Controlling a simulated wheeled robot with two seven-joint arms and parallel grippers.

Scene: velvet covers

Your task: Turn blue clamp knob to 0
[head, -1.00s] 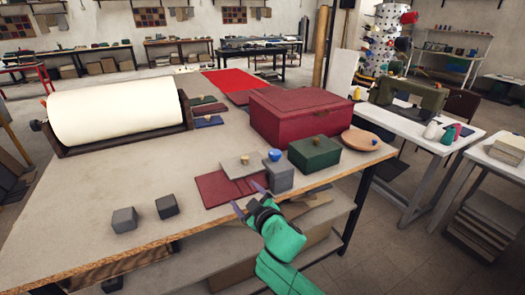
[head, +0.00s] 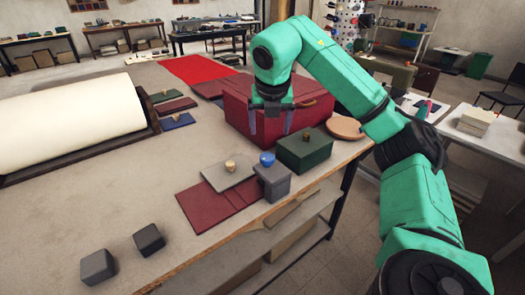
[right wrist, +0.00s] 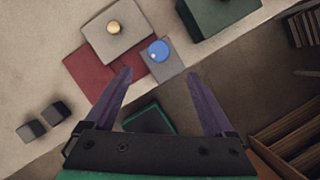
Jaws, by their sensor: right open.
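The blue clamp knob (head: 267,159) sits on top of a grey block-shaped clamp (head: 273,183) near the table's front edge. In the right wrist view the knob (right wrist: 159,51) lies ahead of the fingers, with a small pale mark on its face; I cannot read any number. My right gripper (head: 269,130) points down in front of the red box, above and behind the knob in the head view. It is open, and its fingers (right wrist: 165,100) are apart and empty in the right wrist view. My left gripper is not in view.
A dark red box (head: 235,105) and a green box (head: 304,152) stand behind and beside the clamp. A grey plate with a wooden knob (head: 229,172) lies on dark red cloth (head: 205,208). Two dark blocks (head: 97,267) sit front left. A fabric roll (head: 70,115) lies left.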

